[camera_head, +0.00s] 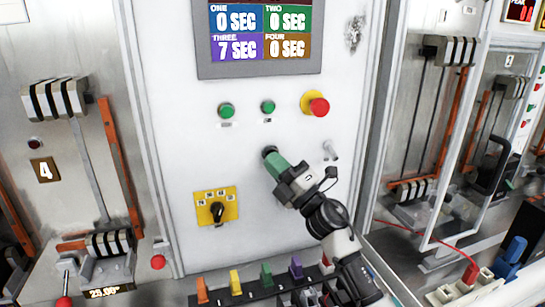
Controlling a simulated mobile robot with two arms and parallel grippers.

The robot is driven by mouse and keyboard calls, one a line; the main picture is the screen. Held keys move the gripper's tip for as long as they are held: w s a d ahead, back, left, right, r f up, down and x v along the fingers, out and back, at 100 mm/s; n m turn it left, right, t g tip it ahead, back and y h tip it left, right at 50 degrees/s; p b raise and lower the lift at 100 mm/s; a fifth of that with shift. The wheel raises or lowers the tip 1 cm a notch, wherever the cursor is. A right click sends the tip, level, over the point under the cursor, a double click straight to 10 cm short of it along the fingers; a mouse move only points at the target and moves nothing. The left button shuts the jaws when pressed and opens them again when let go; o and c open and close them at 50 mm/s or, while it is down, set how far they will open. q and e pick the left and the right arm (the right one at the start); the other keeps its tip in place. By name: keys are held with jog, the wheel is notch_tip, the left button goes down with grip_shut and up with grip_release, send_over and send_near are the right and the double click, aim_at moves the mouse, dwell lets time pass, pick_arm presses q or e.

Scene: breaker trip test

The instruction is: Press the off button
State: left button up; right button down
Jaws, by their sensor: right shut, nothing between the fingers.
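The white control panel (180,120) fills the middle of the view. A red mushroom button (319,107) on a yellow collar is at its upper right. Two green buttons, a left one (226,111) and a right one (268,107), sit in a row to its left. No label reading "off" is legible. My right gripper (273,162) is shut and empty, its green fingers pointing up and left at the panel, below the right green button. A dark round part (269,151) shows at its tip; I cannot tell whether they touch. My left gripper is not in view.
A screen (262,68) with colored timer fields is above the buttons. A black rotary switch on a yellow plate (230,193) is lower left. A small silver switch (330,150) is right of my gripper. Colored levers, including a yellow one (235,282), line the bottom. Breaker bays flank the panel.

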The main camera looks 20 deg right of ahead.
jog(key=shift+w, duration=0.15)
jog(key=shift+r, duration=0.1)
dwell(0.3)
jog(key=shift+s+p, duration=0.4)
jog(key=shift+s, duration=0.5)
jog(key=s+p, duration=0.2)
jog(key=s, duration=0.3)
jog(key=shift+d, duration=0.1)
dwell(0.4)
